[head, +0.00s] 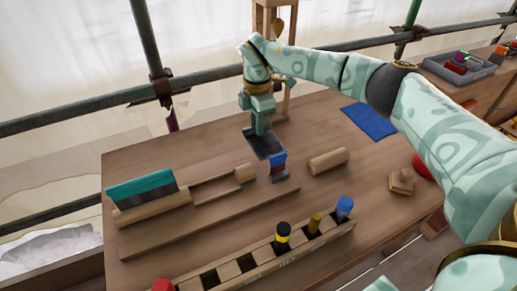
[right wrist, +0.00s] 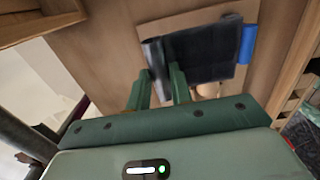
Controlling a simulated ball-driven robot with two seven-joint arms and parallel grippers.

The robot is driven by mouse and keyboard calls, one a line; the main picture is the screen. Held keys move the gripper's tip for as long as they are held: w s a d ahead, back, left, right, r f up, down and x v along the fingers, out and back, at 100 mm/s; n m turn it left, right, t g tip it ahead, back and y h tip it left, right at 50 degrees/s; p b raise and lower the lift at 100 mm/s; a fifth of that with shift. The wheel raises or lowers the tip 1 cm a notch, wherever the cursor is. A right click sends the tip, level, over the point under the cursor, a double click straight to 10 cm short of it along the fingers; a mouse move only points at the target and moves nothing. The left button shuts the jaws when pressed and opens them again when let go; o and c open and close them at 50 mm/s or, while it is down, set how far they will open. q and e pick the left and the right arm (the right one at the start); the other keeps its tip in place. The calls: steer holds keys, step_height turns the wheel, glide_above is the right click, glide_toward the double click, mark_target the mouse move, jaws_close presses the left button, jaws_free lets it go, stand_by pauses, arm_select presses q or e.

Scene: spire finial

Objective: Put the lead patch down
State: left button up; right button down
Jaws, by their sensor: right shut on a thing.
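The lead patch (head: 262,145) is a dark grey sheet at the middle of the wooden table. My right gripper (head: 259,130) points down onto it and is shut on it. In the right wrist view the dark patch (right wrist: 207,55) shows at and beyond the fingertips (right wrist: 160,75), with a bent edge on its left. I cannot tell whether its underside touches the table. My left gripper is not in view.
A blue mat (head: 370,121) lies behind right. A wooden roller (head: 328,160) and small wooden block (head: 401,184) lie right. A teal-backed tool (head: 140,188) lies left. A slotted rack (head: 262,262) with handled tools runs along the front. Metal rails (head: 75,120) pass behind.

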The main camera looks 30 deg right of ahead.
mark_target(258, 141)
step_height(258, 141, down, 2)
steer(key=shift+w+d+f, duration=0.1)
steer(key=shift+f, duration=0.05)
step_height(258, 141, down, 5)
steer(key=shift+r+b, duration=0.1)
steer(key=shift+b, duration=0.9)
steer(key=shift+r, duration=0.1)
steer(key=c, duration=1.3)
jaws_free()
steer(key=shift+o, duration=0.2)
step_height(258, 141, up, 12)
steer(key=p, duration=0.4)
